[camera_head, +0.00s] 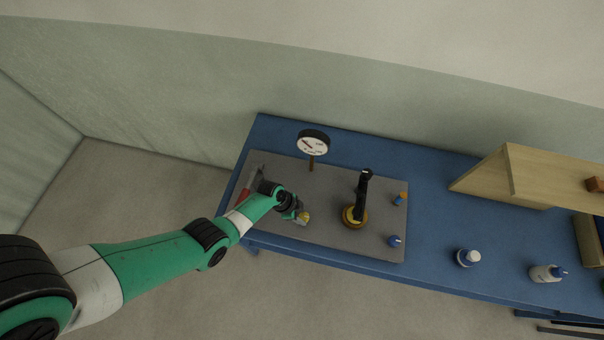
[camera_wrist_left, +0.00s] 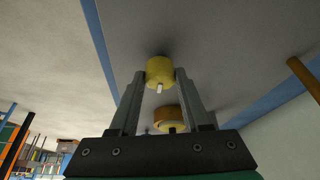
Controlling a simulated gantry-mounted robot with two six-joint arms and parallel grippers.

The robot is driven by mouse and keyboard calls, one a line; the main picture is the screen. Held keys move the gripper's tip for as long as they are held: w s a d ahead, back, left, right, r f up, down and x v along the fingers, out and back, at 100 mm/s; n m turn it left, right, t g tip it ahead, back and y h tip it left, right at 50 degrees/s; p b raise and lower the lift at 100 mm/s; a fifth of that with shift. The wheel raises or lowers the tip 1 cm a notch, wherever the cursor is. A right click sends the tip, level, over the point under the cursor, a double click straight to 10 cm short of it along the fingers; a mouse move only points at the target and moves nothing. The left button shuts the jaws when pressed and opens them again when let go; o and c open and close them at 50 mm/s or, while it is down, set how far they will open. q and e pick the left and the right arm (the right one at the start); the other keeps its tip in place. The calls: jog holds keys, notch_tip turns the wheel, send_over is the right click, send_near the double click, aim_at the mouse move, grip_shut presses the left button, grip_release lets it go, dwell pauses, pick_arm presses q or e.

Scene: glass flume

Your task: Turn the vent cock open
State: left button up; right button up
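A short yellow cylinder (camera_head: 304,217), which looks like the vent cock, stands on the grey plate left of the black lever. In the left wrist view the yellow cylinder (camera_wrist_left: 159,70) has a small pale stub on its face. My left gripper (camera_head: 299,213) is at this cylinder; in the wrist view its two fingertips (camera_wrist_left: 160,78) flank the cylinder with no clear gap. I cannot tell whether they press on it. The cock's turn position is unclear. My right gripper is out of view.
The grey plate (camera_head: 330,230) lies on a blue table (camera_head: 432,200). A round gauge (camera_head: 313,144) stands behind the gripper. A black lever (camera_head: 362,190) on a brass base rises to its right. Small blue (camera_head: 394,241) and orange (camera_head: 401,198) fittings and white bottles (camera_head: 468,257) are farther right.

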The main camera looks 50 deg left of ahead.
pick_arm(q)
grip_shut()
